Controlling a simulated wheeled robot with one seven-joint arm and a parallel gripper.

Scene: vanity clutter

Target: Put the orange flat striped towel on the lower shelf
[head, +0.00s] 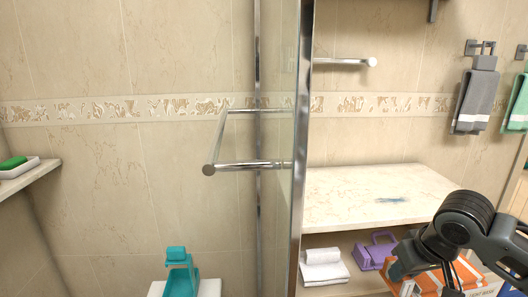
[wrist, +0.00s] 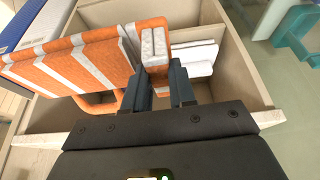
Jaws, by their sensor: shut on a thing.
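The orange flat towel with white stripes (head: 436,278) is at the lower right of the head view, in front of the shelf unit. It also fills the upper left of the wrist view (wrist: 75,68). My gripper (wrist: 160,76) is shut on the towel's narrow striped end. The wrist view shows the towel over a pale wooden compartment (wrist: 228,88) of the unit; whether it touches the wood I cannot tell. In the head view the lower shelf (head: 338,290) is under the marble top, partly hidden by my arm and the towel.
The marble top (head: 350,190) is mostly clear. A glass panel with a metal edge (head: 301,130) stands left of the unit. Grey towels (head: 475,103) hang at right.

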